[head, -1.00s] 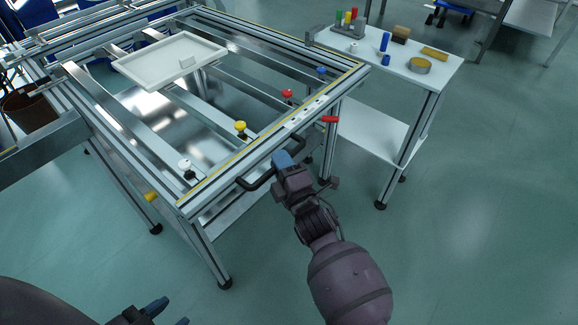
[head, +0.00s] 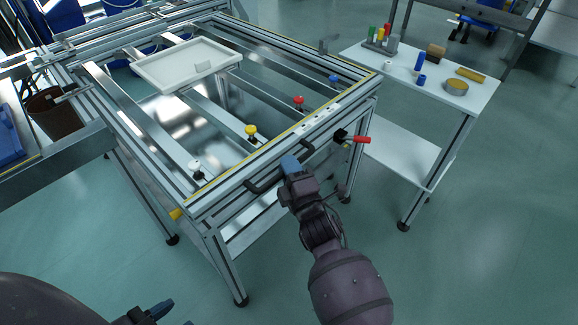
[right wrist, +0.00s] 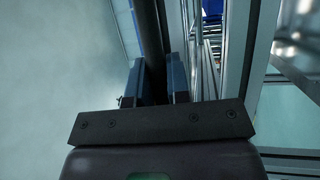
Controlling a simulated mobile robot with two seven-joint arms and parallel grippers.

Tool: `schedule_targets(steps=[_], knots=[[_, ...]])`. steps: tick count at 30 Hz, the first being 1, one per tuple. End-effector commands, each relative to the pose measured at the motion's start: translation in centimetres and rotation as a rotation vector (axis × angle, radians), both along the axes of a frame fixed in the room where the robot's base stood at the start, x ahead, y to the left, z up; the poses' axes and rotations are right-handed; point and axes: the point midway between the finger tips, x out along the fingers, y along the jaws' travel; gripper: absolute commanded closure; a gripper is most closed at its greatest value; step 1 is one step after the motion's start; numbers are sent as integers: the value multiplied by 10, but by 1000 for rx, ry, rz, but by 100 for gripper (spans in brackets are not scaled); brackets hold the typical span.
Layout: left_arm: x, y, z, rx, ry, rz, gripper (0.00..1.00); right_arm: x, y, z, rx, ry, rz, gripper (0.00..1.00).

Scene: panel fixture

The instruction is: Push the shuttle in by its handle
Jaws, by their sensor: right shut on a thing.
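The shuttle (head: 232,186) appears to be the upper aluminium frame with a yellow strip along its front edge and coloured knobs on top. Its black bar handle (head: 262,186) sticks out from the front face. My right gripper (head: 290,165) is shut on the middle of the handle, with its blue fingers hiding that part. In the right wrist view the dark handle bar (right wrist: 152,45) runs between the two fingers (right wrist: 154,82). My left gripper (head: 172,315) is at the bottom edge of the head view, partly cut off, fingers apart, empty and away from the fixture.
A red lever (head: 362,140) sits right of the handle; a yellow one (head: 176,214) is at the left corner. A white tray (head: 150,75) rests on the fixture's far part. A white side table (head: 440,92) with small parts stands right. The floor in front is clear.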

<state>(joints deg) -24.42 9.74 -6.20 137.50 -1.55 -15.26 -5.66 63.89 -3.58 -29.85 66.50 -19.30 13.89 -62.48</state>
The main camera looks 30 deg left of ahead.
Motion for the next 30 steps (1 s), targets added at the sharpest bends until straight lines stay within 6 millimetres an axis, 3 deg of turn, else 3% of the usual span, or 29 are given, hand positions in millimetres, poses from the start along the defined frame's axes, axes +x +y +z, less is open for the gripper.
schedule_targets(steps=[7,8,12,23,30], knots=[[0,-1,0,-1,0,0,57,0,3,3,1,-2,2,100],[0,-1,0,-1,0,0,57,0,3,4,1,-3,3,80],[0,-1,0,-2,1,-1,57,0,3,3,1,-2,2,59],[0,-1,0,-1,0,-1,57,0,1,1,-1,-1,1,58],[2,0,5,10,9,-2,57,-11,-14,1,-1,-5,0,58]])
